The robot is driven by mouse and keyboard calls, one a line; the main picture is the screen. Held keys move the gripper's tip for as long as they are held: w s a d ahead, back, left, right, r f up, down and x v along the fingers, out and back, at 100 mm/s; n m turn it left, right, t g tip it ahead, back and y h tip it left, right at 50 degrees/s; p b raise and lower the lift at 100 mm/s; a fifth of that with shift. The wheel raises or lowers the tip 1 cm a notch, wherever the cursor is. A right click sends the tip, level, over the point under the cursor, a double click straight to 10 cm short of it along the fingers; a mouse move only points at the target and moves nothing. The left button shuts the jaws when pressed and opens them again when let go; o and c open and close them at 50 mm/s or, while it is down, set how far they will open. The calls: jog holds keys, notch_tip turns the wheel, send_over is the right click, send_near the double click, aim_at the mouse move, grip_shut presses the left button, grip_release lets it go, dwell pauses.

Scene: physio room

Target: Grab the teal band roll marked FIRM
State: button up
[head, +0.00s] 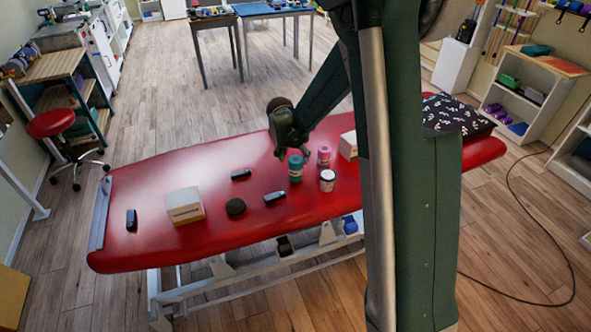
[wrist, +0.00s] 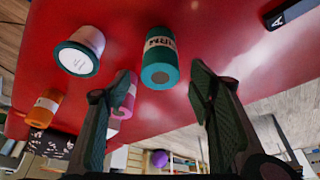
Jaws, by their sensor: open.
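The teal band roll (head: 295,168) stands upright on the red treatment table, in front of my gripper (head: 298,150) in the head view. In the wrist view the teal roll (wrist: 160,58) has a pale label that seems to read FIRM, turned over in the picture. My gripper (wrist: 160,72) is open and empty, with one finger to each side of the roll's near end in the picture. I cannot tell whether the fingertips reach around it. A pink roll (head: 324,155) stands beside the teal one; the left finger partly hides the pink roll (wrist: 126,100) in the wrist view.
A white jar (head: 327,181) stands close to the teal roll. An orange roll (wrist: 45,106) shows in the wrist view. A carton (head: 184,206), a dark disc (head: 235,207) and several small dark items lie on the red table (head: 140,185). A patterned pillow (head: 455,115) lies at the right end.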

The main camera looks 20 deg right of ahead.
aim_at(295, 159)
jog(key=shift+x, duration=0.8)
jog(key=shift+w, duration=0.15)
jog(key=shift+w+d+f, duration=0.15)
jog(key=shift+f, duration=0.4)
jog(key=shift+w+d+f+b, duration=0.15)
jog(key=shift+f+b, duration=0.15)
jog(key=shift+f, duration=0.3)
jog(key=shift+b+x, duration=0.9)
jog(key=shift+x, duration=1.7)
jog(key=c, duration=1.2)
